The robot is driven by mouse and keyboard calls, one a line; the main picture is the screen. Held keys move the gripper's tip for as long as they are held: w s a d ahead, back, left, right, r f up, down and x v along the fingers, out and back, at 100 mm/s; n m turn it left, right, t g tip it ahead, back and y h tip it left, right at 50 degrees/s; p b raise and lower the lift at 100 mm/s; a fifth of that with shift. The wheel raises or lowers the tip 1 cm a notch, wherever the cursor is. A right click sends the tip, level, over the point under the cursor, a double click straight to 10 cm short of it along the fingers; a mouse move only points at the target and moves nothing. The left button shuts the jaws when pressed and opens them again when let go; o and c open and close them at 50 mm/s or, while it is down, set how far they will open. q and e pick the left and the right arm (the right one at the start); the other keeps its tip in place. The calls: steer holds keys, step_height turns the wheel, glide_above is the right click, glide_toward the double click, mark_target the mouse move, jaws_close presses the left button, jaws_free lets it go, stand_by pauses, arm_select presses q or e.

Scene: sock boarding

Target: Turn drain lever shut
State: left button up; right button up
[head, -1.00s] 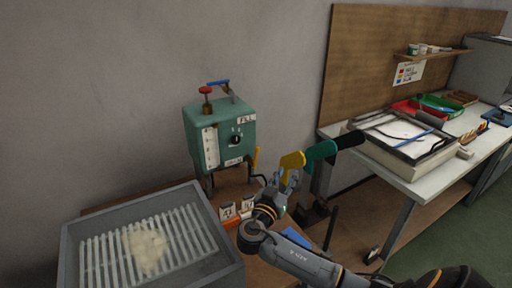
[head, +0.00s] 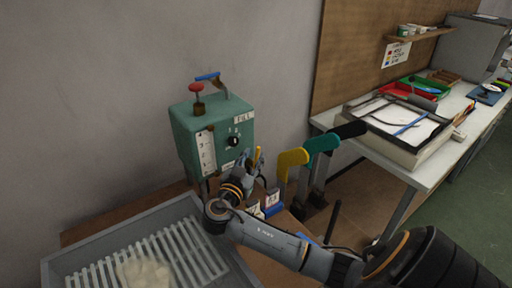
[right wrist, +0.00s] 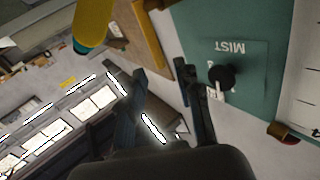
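The green box (head: 184,132) stands by the wall, with a black knob (head: 233,141), a "FILL" label, a white level gauge, a red-topped valve (head: 196,88) and a blue lever (head: 208,77) on top. A yellow lever (head: 258,153) is at its right side; it shows as a yellow bar (right wrist: 148,38) in the right wrist view. My right gripper (head: 252,160) is close to this lever, at the box's lower right. In the right wrist view its fingers (right wrist: 158,75) are apart, with the lever just beyond the tips. Contact is not visible. My left gripper is out of view.
A grey slatted tub (head: 103,245) with a pale lump (head: 145,273) is at the lower left. Yellow (head: 290,158), teal (head: 321,143) and black (head: 349,130) forms stand right of my gripper. A white bench (head: 430,175) with trays is farther right.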

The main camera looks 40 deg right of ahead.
mark_target(258, 150)
steer(key=x, duration=0.5)
jaws_close()
